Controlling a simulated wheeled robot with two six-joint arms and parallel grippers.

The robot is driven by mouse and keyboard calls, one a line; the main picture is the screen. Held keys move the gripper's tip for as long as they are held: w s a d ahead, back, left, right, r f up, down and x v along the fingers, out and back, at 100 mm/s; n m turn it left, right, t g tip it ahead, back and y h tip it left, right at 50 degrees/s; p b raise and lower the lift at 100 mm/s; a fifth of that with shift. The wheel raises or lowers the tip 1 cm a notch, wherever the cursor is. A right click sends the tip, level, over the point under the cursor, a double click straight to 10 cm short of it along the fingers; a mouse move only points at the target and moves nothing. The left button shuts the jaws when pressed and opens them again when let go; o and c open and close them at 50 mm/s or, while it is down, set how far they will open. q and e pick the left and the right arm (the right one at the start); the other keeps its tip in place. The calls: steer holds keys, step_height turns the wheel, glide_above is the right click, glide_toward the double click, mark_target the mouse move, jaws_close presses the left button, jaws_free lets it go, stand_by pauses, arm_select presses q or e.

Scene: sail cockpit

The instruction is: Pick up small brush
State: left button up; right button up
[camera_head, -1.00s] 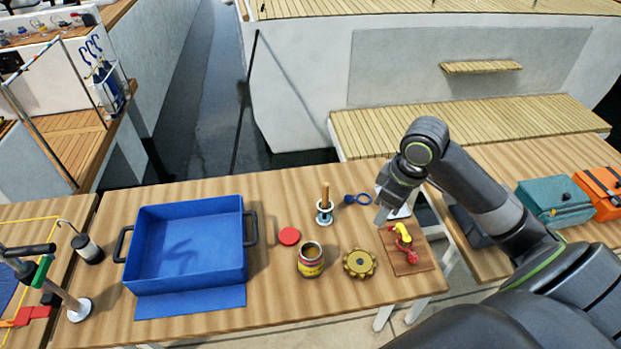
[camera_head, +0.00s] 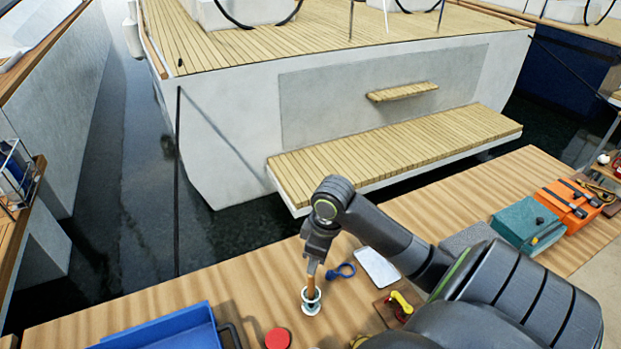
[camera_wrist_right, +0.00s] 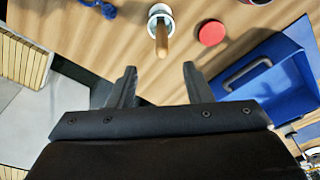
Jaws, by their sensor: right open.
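The small brush (camera_head: 310,280) stands upright, wooden handle up, in a small pale holder (camera_head: 311,303) on the wooden table. In the right wrist view its handle (camera_wrist_right: 161,40) points toward the camera, just beyond the fingertips and between them. My right gripper (camera_head: 313,262) is over the top of the handle in the head view, and its fingers are hard to make out there. In the right wrist view the right gripper (camera_wrist_right: 159,72) is open, with nothing between its fingers. The bristles are hidden. My left gripper is not in view.
A red disc (camera_head: 278,339) and a blue tray (camera_head: 165,332) lie left of the holder. A blue ring-shaped item (camera_head: 341,270) and a white pad (camera_head: 377,267) lie to the right. Teal (camera_head: 528,224) and orange (camera_head: 568,204) boxes stand farther right.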

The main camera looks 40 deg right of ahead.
mark_target(310, 282)
steer(key=f, duration=0.3)
steer(key=w+f, duration=0.1)
steer(key=f, duration=0.1)
steer(key=shift+a+f, duration=0.25)
steer(key=f, duration=0.1)
steer(key=f+p, duration=0.1)
steer(key=f, duration=0.1)
steer(key=f+p, duration=0.1)
steer(key=shift+a+f, duration=0.15)
steer(key=shift+a, duration=0.1)
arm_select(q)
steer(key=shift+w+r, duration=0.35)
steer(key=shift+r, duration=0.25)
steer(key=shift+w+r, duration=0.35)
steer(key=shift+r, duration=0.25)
arm_select(e)
steer(key=shift+w+f, duration=0.15)
steer(key=shift+f, duration=0.5)
steer(key=shift+c, duration=0.2)
jaws_close()
